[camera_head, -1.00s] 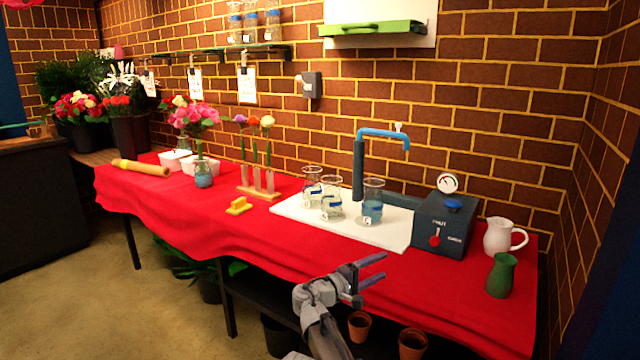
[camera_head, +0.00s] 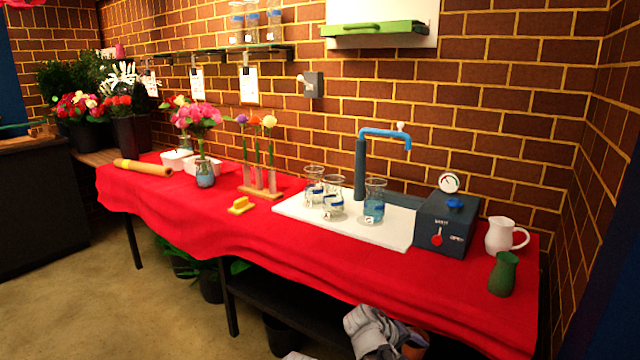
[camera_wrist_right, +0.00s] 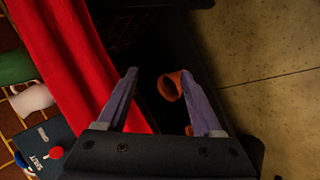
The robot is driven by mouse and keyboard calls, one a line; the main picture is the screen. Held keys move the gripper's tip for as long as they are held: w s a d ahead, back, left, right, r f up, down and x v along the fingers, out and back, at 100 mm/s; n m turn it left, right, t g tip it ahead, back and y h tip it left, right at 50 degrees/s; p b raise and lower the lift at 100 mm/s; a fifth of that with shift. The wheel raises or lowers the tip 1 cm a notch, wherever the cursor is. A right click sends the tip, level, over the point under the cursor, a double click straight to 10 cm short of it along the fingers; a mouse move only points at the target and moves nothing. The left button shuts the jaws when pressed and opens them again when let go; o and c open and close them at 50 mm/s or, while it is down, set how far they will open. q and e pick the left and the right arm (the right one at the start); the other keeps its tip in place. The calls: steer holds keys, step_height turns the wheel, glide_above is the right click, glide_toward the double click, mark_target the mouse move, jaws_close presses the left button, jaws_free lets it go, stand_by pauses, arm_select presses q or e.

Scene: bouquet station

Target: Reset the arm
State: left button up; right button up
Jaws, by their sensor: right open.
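My right gripper (camera_wrist_right: 160,75) is open in the right wrist view, its two grey fingers spread with nothing held. An orange-brown clay pot (camera_wrist_right: 169,88) shows between the fingers, by the right one, apparently beyond them. In the head view my right arm is low at the bottom edge, in front of the table; its fingers cannot be made out there. My left gripper is not in view.
The red-covered table (camera_head: 330,270) is beside my right arm. On it stand a dark control box (camera_head: 445,225), a white pitcher (camera_head: 505,236), a green jug (camera_head: 503,274) and several glass vessels on a white board (camera_head: 395,238). Bare floor (camera_head: 100,300) lies at the left.

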steer(key=s+a+f+m+g+y, duration=0.1)
steer(key=s+a+f+y, duration=0.25)
steer(key=s, duration=0.35)
steer(key=s+a+f+m+g+y, duration=0.1)
steer(key=s+a+f+m+y, duration=0.15)
steer(key=s+y, duration=0.3)
steer(key=s+a+n+g+h, duration=0.15)
steer(key=s+a+n, duration=0.4)
steer(key=a, duration=0.55)
step_height(320, 180, up, 30)
steer(key=p, duration=3)
steer(key=shift+s+m, duration=0.3)
steer(key=shift+m, duration=0.1)
